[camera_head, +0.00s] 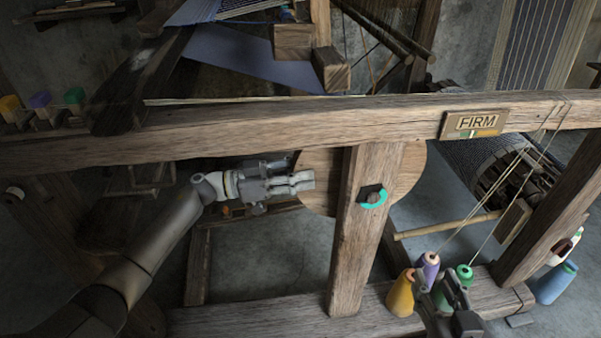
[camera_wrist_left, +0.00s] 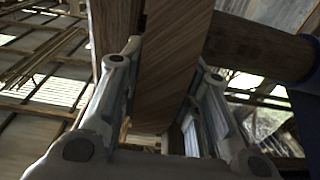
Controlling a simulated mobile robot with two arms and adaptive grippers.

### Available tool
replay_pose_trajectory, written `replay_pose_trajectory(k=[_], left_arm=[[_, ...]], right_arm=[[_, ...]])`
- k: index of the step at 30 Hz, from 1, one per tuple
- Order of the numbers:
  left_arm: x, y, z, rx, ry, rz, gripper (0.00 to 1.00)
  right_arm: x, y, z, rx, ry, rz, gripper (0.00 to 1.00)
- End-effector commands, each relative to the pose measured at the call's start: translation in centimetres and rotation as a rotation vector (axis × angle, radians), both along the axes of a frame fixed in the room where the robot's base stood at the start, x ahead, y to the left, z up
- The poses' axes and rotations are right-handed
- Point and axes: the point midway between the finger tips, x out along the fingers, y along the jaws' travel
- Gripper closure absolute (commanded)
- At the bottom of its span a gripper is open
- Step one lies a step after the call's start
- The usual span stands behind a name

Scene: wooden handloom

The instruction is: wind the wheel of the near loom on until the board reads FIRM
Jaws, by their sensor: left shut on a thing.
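The board (camera_head: 476,124) on the near loom's long beam reads FIRM, with a small green and yellow strip below the word. The wooden wheel (camera_head: 413,168) is a round disc behind the upright post, which hides its middle. My left gripper (camera_head: 303,182) is at the wheel's left edge, shut on it. In the left wrist view, the left fingers (camera_wrist_left: 163,105) lie on either side of a flat wooden piece of the wheel (camera_wrist_left: 176,62). My right gripper (camera_head: 440,285) is low at the front, by the thread spools; its jaw opening is unclear.
Orange (camera_head: 401,295), purple (camera_head: 428,268) and green (camera_head: 465,275) spools stand on the lower beam (camera_head: 270,318). Threads run up from the spools to the top beam (camera_head: 250,129). A blue spool (camera_head: 553,285) stands at right.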

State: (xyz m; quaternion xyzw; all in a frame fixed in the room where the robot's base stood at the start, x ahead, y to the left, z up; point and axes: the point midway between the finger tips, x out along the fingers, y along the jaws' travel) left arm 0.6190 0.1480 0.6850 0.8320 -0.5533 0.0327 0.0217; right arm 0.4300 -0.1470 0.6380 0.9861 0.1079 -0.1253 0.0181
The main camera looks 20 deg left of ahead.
Motion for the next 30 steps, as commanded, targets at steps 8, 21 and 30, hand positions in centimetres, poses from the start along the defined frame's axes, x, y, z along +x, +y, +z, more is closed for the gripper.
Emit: replay_pose_trajectory(k=[8,21,30], left_arm=[[0.0,0.0,0.0,0.0,-0.001,0.001,0.47],[0.0,0.0,-0.3,-0.005,-0.002,0.0,0.47],[0.0,-0.1,-1.5,-0.054,-0.023,0.0,0.47]], right_arm=[[0.0,0.0,0.0,0.0,-0.001,0.0,0.6],[0.0,0.0,-0.4,0.001,-0.003,0.001,0.6],[0.0,0.0,-4.0,0.001,-0.002,0.001,0.6]])
